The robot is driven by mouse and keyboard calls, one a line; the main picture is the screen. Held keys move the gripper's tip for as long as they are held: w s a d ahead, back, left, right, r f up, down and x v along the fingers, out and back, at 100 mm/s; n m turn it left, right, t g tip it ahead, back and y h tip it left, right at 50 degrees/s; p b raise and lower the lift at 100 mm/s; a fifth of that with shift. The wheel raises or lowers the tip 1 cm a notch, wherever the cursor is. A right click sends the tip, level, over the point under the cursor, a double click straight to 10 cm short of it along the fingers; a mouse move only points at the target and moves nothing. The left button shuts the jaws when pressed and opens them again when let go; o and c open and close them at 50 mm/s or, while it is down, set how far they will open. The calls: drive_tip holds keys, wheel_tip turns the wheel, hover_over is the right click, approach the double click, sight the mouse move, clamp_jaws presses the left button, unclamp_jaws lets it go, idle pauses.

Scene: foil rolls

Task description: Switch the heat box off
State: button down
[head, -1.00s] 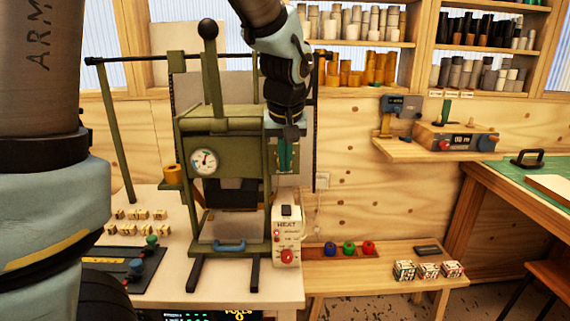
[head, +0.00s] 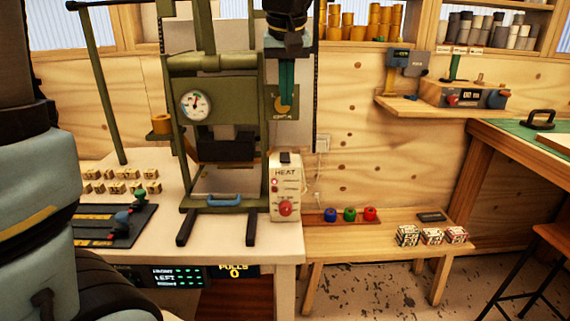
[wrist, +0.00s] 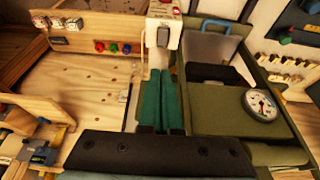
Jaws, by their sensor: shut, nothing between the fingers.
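The heat box (head: 284,206) is a cream box with "HEAT" lettering, standing on the bench at the right foot of the green press. A black switch (head: 285,157) sits on its top. Its front has a small red lamp (head: 275,182) and a red knob (head: 285,208). My gripper (head: 287,112) has green fingers, closed together and empty, pointing down above the switch with a gap between. In the wrist view the closed fingers (wrist: 161,98) point toward the heat box (wrist: 170,12) and its black switch (wrist: 163,37). Which way the switch is tipped is unclear.
The green press (head: 215,130) with its gauge (head: 195,105) stands close to the left of my fingers. A low wooden shelf (head: 385,240) with coloured spools and patterned blocks is at the right. The wooden wall (head: 350,130) lies behind.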

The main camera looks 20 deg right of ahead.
sight(285, 153)
drive_tip(key=b, duration=0.4)
drive_tip(key=shift+s+a+r+b, duration=0.1)
drive_tip(key=shift+s+r+b, duration=0.05)
drive_tip(key=shift+r+b, duration=0.2)
drive_tip(key=x, duration=0.9)
drive_tip(key=p+x, duration=0.1)
drive_tip(key=x, duration=0.4)
drive_tip(key=shift+s+a+f, duration=0.1)
drive_tip(key=shift+s+f, duration=0.05)
drive_tip(key=shift+s, duration=0.15)
